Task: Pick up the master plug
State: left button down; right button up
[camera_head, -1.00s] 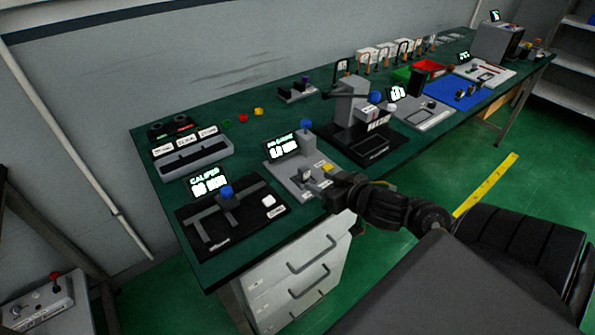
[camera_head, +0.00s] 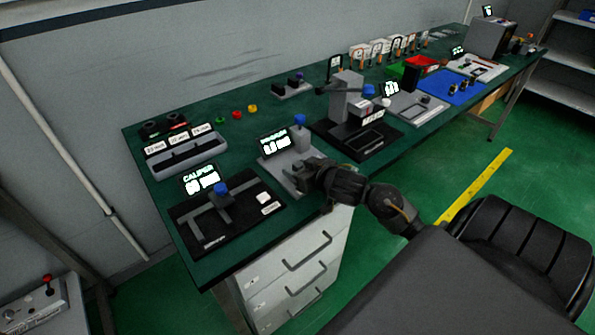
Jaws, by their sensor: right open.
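I cannot pick out the master plug for certain. A grey gauge stand (camera_head: 283,172) with a blue knob and a lit display stands near the front edge of the bench, left of its middle. My right gripper (camera_head: 303,182) is over the right side of the stand's base, pointing left. It is open, and it hides the part of the base where small grey and yellow pieces showed earlier. I cannot tell whether it touches anything. My left gripper is not in view.
A black caliper board (camera_head: 240,220) lies to the left of the stand, and a labelled grey rack (camera_head: 187,158) behind it. A black-based gauge (camera_head: 362,140) stands to the right. Bare green bench top (camera_head: 235,150) shows behind the stand. Drawers (camera_head: 300,265) are below.

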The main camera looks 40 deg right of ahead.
aim_at(299, 163)
grip_shut()
dwell(0.3)
jog(key=shift+r+p, duration=0.3)
jog(key=shift+r, duration=0.25)
notch_tip(299, 163, up, 3)
jog(key=shift+f+p, duration=0.1)
jog(key=shift+p, duration=0.55)
jog(key=s+a+r+p, duration=0.3)
jog(key=s+r+p, duration=0.6)
jog(key=s+p, duration=0.3)
jog(key=shift+s, duration=0.8)
